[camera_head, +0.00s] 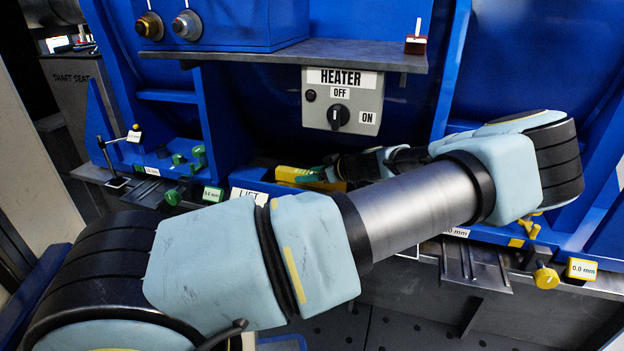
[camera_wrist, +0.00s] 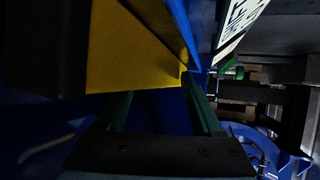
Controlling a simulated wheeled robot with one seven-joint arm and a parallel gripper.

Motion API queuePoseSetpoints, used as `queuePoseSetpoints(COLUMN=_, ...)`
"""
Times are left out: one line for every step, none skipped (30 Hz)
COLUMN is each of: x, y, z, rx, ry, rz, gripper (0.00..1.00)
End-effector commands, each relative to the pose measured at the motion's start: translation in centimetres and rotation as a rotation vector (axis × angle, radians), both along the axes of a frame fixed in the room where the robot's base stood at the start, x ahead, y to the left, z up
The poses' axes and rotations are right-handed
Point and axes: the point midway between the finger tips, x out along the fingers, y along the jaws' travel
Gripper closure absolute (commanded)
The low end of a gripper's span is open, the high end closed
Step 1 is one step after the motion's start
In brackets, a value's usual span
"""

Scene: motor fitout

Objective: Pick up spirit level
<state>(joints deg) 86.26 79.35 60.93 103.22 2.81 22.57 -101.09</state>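A yellow block-like thing, which looks like the spirit level (camera_head: 294,174), lies in a blue tray below the heater panel in the head view. In the wrist view a large yellow face (camera_wrist: 125,48), seemingly the same thing, fills the upper left. My gripper (camera_head: 318,174) is at its right end in the head view, largely hidden by my arm. In the wrist view my gripper (camera_wrist: 158,90) has its two green fingers apart, with blue showing between them. The yellow face hides the left fingertip, and the right fingertip is close to its corner. I cannot tell whether they touch.
The heater panel (camera_head: 342,100) and a grey shelf (camera_head: 290,54) are above the tray. A LIFT label (camera_head: 249,195) is on the tray's front. Green gauges (camera_head: 180,172) stand left; a yellow knob (camera_head: 546,277) is at right. Blue frame walls leave little room.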

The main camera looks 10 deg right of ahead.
Motion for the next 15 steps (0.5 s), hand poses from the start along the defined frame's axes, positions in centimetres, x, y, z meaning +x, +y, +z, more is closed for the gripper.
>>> queuePoseSetpoints(x=-0.02, y=0.01, z=-0.03, rx=0.001, ry=0.001, rz=0.0, gripper=0.43)
queuePoseSetpoints(x=-0.02, y=0.01, z=-0.03, rx=0.001, ry=0.001, rz=0.0, gripper=0.47)
queuePoseSetpoints(x=-0.02, y=0.01, z=-0.04, rx=0.001, ry=0.001, rz=0.0, gripper=0.51)
queuePoseSetpoints(x=-0.02, y=0.01, z=-0.04, rx=0.001, ry=0.001, rz=0.0, gripper=0.54)
queuePoseSetpoints(x=-0.02, y=0.01, z=-0.05, rx=0.001, ry=0.001, rz=0.0, gripper=0.58)
queuePoseSetpoints(x=-0.02, y=0.01, z=-0.05, rx=0.001, ry=0.001, rz=0.0, gripper=0.62)
queuePoseSetpoints(x=-0.03, y=0.0, z=-0.06, rx=0.0, ry=0.001, rz=0.0, gripper=0.66)
queuePoseSetpoints(x=-0.03, y=0.0, z=-0.06, rx=0.0, ry=0.001, rz=0.0, gripper=0.69)
queuePoseSetpoints(x=-0.03, y=0.0, z=-0.07, rx=0.0, ry=0.001, rz=0.0, gripper=0.74)
queuePoseSetpoints(x=-0.03, y=0.0, z=-0.07, rx=0.0, ry=0.001, rz=0.0, gripper=0.77)
queuePoseSetpoints(x=-0.03, y=0.0, z=-0.07, rx=0.0, ry=0.001, rz=0.0, gripper=0.8)
queuePoseSetpoints(x=-0.03, y=0.0, z=-0.07, rx=0.0, ry=0.001, rz=0.0, gripper=0.85)
queuePoseSetpoints(x=-0.03, y=0.0, z=-0.07, rx=0.0, ry=0.001, rz=0.0, gripper=0.88)
queuePoseSetpoints(x=-0.04, y=0.01, z=-0.07, rx=0.0, ry=0.001, rz=0.0, gripper=0.92)
queuePoseSetpoints(x=-0.04, y=0.01, z=-0.07, rx=0.0, ry=0.001, rz=0.0, gripper=0.96)
